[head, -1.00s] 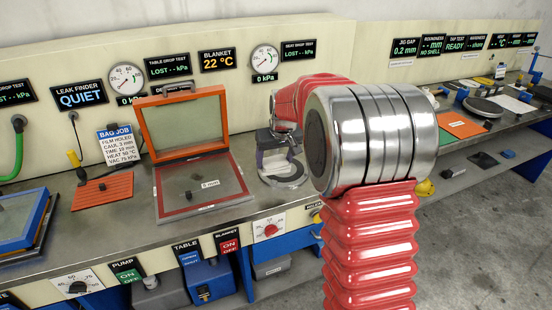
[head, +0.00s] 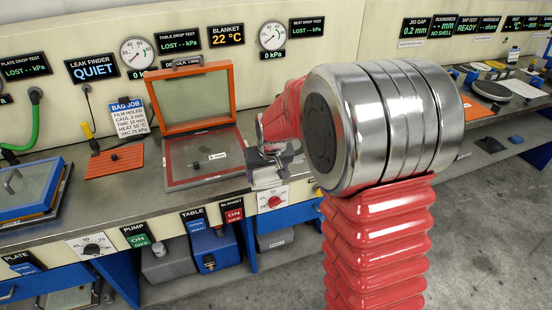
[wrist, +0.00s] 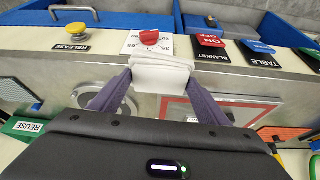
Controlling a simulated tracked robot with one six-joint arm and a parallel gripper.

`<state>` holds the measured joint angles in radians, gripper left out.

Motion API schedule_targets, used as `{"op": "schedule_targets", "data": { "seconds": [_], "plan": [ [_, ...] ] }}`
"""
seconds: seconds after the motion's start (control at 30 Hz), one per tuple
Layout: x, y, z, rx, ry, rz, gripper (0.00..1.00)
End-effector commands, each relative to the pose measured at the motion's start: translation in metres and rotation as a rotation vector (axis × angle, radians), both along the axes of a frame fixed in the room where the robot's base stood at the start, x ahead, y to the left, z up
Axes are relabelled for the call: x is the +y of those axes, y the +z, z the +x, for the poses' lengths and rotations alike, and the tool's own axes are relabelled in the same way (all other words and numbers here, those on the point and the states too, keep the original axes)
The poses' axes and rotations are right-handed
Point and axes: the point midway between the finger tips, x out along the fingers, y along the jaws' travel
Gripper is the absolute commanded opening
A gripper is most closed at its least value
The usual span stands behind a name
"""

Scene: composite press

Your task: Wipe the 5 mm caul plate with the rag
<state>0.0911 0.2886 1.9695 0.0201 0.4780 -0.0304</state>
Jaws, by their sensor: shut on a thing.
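My gripper (wrist: 158,88) is shut on a white folded rag (wrist: 160,76), gripped between its two purple fingers. In the head view my gripper (head: 265,168) is at the right end of the red-edged tray, near the bench's front edge. The 5 mm caul plate (head: 186,152) appears to be the grey panel inside the red border, with a small white label and a small dark piece on it. In the wrist view a corner of this panel (wrist: 240,112) shows right of the rag. Whether the rag touches anything is unclear.
An orange-framed lid (head: 148,100) stands open behind the panel. A red knob (wrist: 150,38) and a yellow release button (wrist: 76,29) are on the bench front. A round metal disc (wrist: 100,96) lies left of the rag. An orange mat (head: 100,165) lies to the left.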

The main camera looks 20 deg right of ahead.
Motion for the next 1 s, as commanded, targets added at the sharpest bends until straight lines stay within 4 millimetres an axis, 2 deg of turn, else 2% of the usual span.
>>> {"op": "schedule_targets", "data": {
  "seconds": [0.1,0.2,0.3,0.77,1.0],
  "plan": [
    [0.029,-0.011,-0.019,0.007,0.040,-0.001,0.45],
    [0.046,-0.016,-0.030,0.011,0.066,-0.002,0.45],
    [0.053,-0.019,-0.036,0.012,0.077,-0.003,0.45],
    [0.052,-0.019,-0.036,0.013,0.076,-0.002,0.45],
    [0.046,-0.019,-0.036,0.013,0.065,-0.002,0.45]
  ]
}}
